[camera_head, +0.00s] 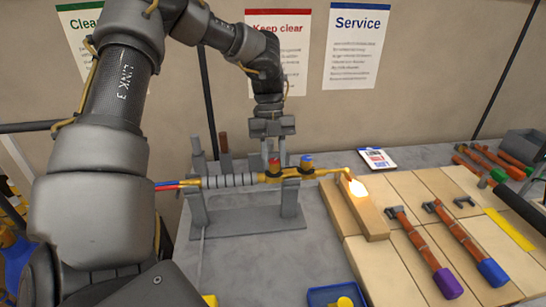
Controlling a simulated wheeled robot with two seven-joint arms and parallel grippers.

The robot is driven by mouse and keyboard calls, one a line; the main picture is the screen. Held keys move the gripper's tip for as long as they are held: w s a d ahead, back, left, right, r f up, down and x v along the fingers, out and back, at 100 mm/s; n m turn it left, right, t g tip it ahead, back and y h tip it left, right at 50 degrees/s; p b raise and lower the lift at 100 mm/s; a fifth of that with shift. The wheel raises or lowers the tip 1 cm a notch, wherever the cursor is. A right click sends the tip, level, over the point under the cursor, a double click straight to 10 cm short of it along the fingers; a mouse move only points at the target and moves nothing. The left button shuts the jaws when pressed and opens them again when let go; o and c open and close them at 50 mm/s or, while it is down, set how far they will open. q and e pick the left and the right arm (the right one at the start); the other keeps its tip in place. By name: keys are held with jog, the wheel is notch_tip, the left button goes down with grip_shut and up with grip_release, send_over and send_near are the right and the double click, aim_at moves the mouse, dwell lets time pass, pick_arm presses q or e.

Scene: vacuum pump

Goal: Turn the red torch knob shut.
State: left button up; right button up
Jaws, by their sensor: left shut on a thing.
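The brass torch (290,175) lies level across a grey metal stand (245,221), with its ribbed grey grip and red and blue hoses to the left. Its tip points right and a bright flame (357,188) burns there. The red torch knob (274,161) sits on top of the brass body, and a blue knob (307,160) stands just right of it. My left gripper (272,155) reaches down from above and is shut on the red knob, partly hiding it. My right gripper is not in view.
A wooden block (365,212) lies by the flame on light tiles. Copper pipe pieces with purple and blue ends (467,240) lie to the right, with more pipes behind. A blue tray (337,296) is at the front. A small card (376,158) lies behind.

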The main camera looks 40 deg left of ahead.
pick_arm(q)
jog(key=m+p, duration=0.1)
jog(key=p, duration=0.1)
jog(key=m+g+y+p, duration=0.1)
jog(key=m+p, duration=0.3)
jog(key=shift+w+d+r+y+p, duration=0.1)
jog(key=shift+d+r+y+p, duration=0.05)
jog(key=shift+r+y+p, duration=0.2)
jog(key=m+p, duration=0.1)
jog(key=m+y, duration=0.1)
jog(key=shift+f+m+g+p, duration=0.2)
jog(key=shift+m+g+p, duration=0.1)
jog(key=shift+g+p, duration=0.1)
jog(key=shift+f+m+y+p, duration=0.1)
jog(key=shift+m+y+p, duration=0.25)
jog(key=shift+m, duration=0.45)
jog(key=shift+d, duration=0.1)
jog(key=o, duration=1)
jog(key=shift+w, duration=0.1)
